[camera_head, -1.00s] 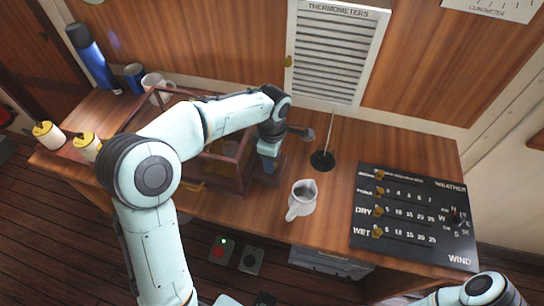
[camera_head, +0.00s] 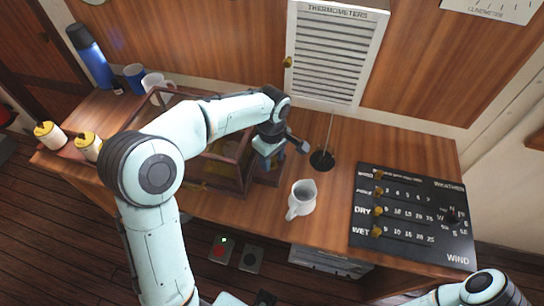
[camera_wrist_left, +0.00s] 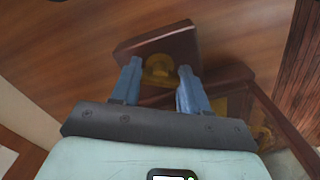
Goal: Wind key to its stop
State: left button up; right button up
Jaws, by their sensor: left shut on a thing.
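The brass key (camera_wrist_left: 160,68) shows in the left wrist view, on the face of a dark reddish-brown wooden block (camera_wrist_left: 176,44). My left gripper (camera_wrist_left: 158,74) has its two blue fingers on either side of the key and is shut on it. In the head view, my left gripper (camera_head: 268,166) is low beside the right end of the wood-framed glass case (camera_head: 232,178). There the key is hidden by the gripper and wrist. My right gripper is out of view; only part of my right arm shows at the lower right.
A white jug (camera_head: 302,198) stands to the right of the gripper. A thin rod on a black round base (camera_head: 322,160) stands behind it. A black weather board (camera_head: 410,242) lies on the right. Mugs, a blue flask (camera_head: 90,56) and yellow-topped pots (camera_head: 88,146) are on the left.

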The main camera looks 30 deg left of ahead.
pick_arm(q)
jog(key=o, duration=1.1)
jog(key=shift+c, duration=0.2)
notch_tip(320, 180, up, 14)
jog(key=p, duration=0.2)
jog(key=shift+f, duration=0.25)
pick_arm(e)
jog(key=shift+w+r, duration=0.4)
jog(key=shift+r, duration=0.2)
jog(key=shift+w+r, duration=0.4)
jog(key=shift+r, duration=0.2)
pick_arm(q)
jog(key=shift+c, duration=0.3)
